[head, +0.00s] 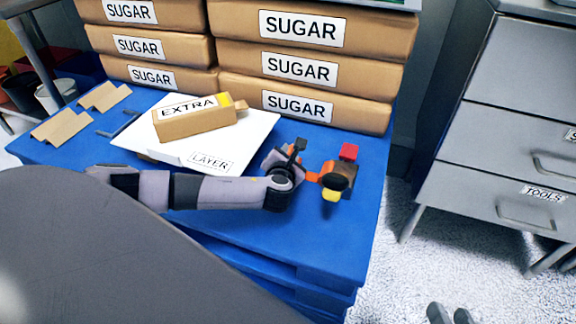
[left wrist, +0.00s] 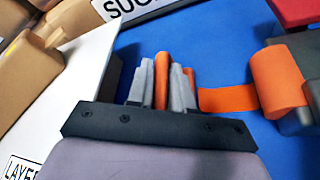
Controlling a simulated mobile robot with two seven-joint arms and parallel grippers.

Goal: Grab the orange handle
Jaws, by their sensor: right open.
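A small device with a dark round part, a red block, a yellow piece and an orange arm (head: 313,177) stands at the right of the blue table. In the left wrist view its orange crank (left wrist: 228,99) runs from an orange cylinder (left wrist: 278,82) to the upright orange handle (left wrist: 162,75). My left gripper (left wrist: 162,85) has its grey fingers on both sides of this handle, close against it, and looks shut on it. In the head view the handle is mostly hidden by my gripper. My right gripper (head: 450,313) shows only its fingertips at the bottom edge, open and empty.
A white tray (head: 255,130) marked LAYER holds a brown EXTRA packet (head: 195,120), left of the device. Stacked SUGAR bags (head: 310,70) stand behind. Brown flat pieces (head: 60,128) lie at the left. A grey drawer cabinet (head: 500,140) stands across a floor gap.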

